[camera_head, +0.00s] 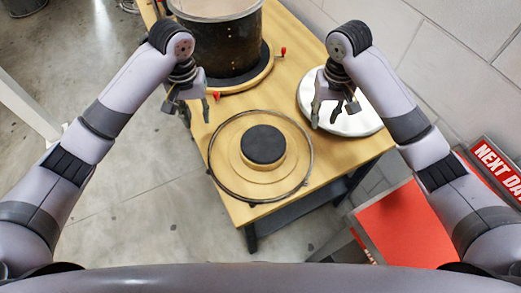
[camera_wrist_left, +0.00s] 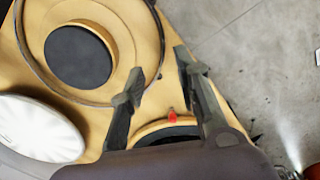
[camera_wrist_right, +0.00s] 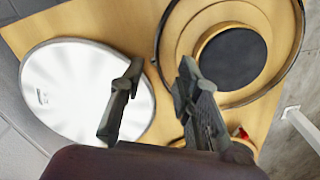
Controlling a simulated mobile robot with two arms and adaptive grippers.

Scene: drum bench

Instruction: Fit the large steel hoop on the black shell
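The large steel hoop (camera_head: 261,202) is a thin grey ring lying flat around a round wooden stand with a black pad (camera_head: 263,145). It also shows in the left wrist view (camera_wrist_left: 45,82) and the right wrist view (camera_wrist_right: 301,45). The black shell (camera_head: 225,45) stands upright behind it on a round wooden base, its top cut off by the picture edge. My left gripper (camera_head: 197,112) is open and empty above the bench's left edge, left of the hoop. My right gripper (camera_head: 325,118) is open and empty, right of the hoop and over the white drumhead.
The white drumhead (camera_head: 350,122) lies on the bench (camera_head: 240,213) at the right. Red-handled clamps (camera_head: 283,51) sit around the shell's base. A red-topped stand (camera_head: 405,228) is at the lower right. A grey wall runs along the right; open floor lies left.

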